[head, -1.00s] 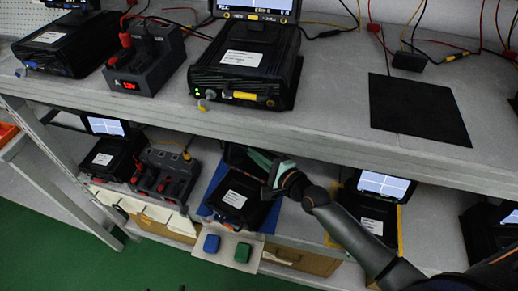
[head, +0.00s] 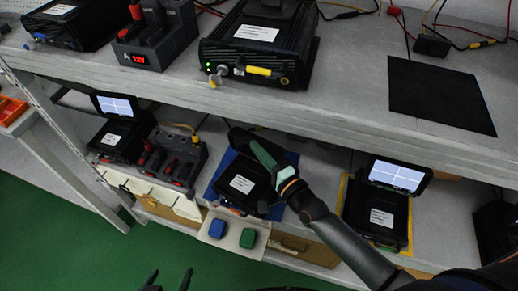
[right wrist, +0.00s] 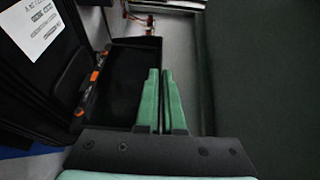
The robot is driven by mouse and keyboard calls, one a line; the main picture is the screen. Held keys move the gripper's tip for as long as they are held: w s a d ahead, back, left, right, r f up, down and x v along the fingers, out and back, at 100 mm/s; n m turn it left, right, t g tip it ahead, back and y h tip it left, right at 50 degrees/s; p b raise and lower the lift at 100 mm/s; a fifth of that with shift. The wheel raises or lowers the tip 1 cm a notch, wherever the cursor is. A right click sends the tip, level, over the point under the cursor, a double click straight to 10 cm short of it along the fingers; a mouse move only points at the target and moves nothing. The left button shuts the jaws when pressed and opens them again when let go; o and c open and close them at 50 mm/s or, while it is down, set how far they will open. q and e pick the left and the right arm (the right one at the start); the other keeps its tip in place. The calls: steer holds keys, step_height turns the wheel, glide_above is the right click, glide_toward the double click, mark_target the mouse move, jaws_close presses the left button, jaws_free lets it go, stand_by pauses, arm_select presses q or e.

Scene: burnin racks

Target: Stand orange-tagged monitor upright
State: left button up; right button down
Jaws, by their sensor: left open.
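The orange-tagged monitor (right wrist: 125,75) appears in the right wrist view as a dark panel with orange marks along its left edge, tipped back beside its black unit. In the head view the unit (head: 241,186) sits on a blue mat on the lower shelf, and the monitor behind it is mostly hidden by my right arm. My right gripper (right wrist: 160,72) has its green fingers together in front of the panel, with nothing visible between them. It also shows over the unit's back right in the head view (head: 262,150). My left gripper (head: 168,279) is open and empty at the bottom.
Blue (head: 217,228) and green (head: 248,238) blocks sit on a pale plate before the unit. A unit with a lit, upright monitor (head: 397,176) stands right, another left (head: 115,105). A charger (head: 177,157) stands between. The upper shelf's edge (head: 300,121) overhangs the lower shelf.

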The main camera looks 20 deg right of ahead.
steer(key=c, duration=1)
jaws_free()
steer(key=shift+c, duration=0.2)
steer(key=v, duration=1.2)
steer(key=shift+s, duration=0.25)
steer(key=s+f+n+g+h+p, duration=0.4)
steer(key=s+f+n, duration=0.5)
steer(key=n, duration=0.7)
steer(key=g+p, duration=0.2)
steer(key=g, duration=0.1)
steer(key=shift+s+f+g, duration=0.25)
steer(key=shift+s+g, duration=0.05)
steer(key=shift+g, duration=0.1)
